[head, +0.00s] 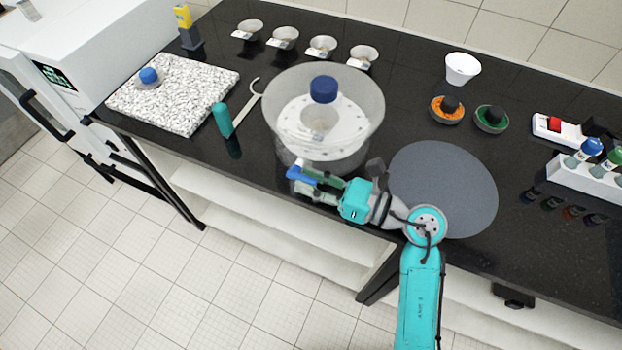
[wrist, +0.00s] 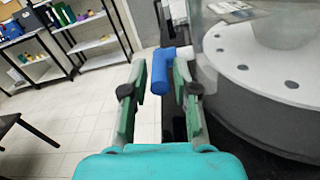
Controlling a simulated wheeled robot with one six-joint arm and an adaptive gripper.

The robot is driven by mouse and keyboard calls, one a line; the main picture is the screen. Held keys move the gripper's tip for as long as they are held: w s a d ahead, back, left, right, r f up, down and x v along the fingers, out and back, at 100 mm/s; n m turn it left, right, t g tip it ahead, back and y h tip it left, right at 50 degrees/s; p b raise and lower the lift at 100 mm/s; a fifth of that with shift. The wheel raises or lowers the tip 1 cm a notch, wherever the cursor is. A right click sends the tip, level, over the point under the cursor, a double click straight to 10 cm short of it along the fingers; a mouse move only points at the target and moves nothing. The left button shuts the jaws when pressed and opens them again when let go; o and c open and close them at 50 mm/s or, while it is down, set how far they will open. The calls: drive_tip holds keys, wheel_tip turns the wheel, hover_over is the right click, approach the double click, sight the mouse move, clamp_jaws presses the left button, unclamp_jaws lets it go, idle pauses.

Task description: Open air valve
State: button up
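In the head view my gripper (head: 305,181) is low beside the shaker, at the bench's front edge.
The shaker stands close to my fingers on the right in the wrist view. A grey round disc (head: 443,190) lies on the black bench right of it. Open floor (wrist: 100,100) is left of my fingers.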

clamp_jaws()
drive_tip(key=shift+r, duration=0.1)
drive_tip(key=h, duration=0.1)
drive_tip(key=r+g+h, duration=0.1)
drive_tip(key=h, duration=0.2)
drive_tip(key=shift+w+a+r, duration=0.1)
drive_tip(key=shift+a+r, duration=0.1)
drive_tip(key=shift+r, duration=0.05)
drive_tip(key=shift+w+a+r+g+h, duration=0.15)
drive_tip(key=shift+g+h, duration=0.25)
drive_tip(key=shift+h, duration=0.4)
drive_tip(key=shift+s+a+r+g+h, duration=0.1)
drive_tip(key=shift+r+g+h, duration=0.25)
drive_tip(key=shift+h, duration=0.45)
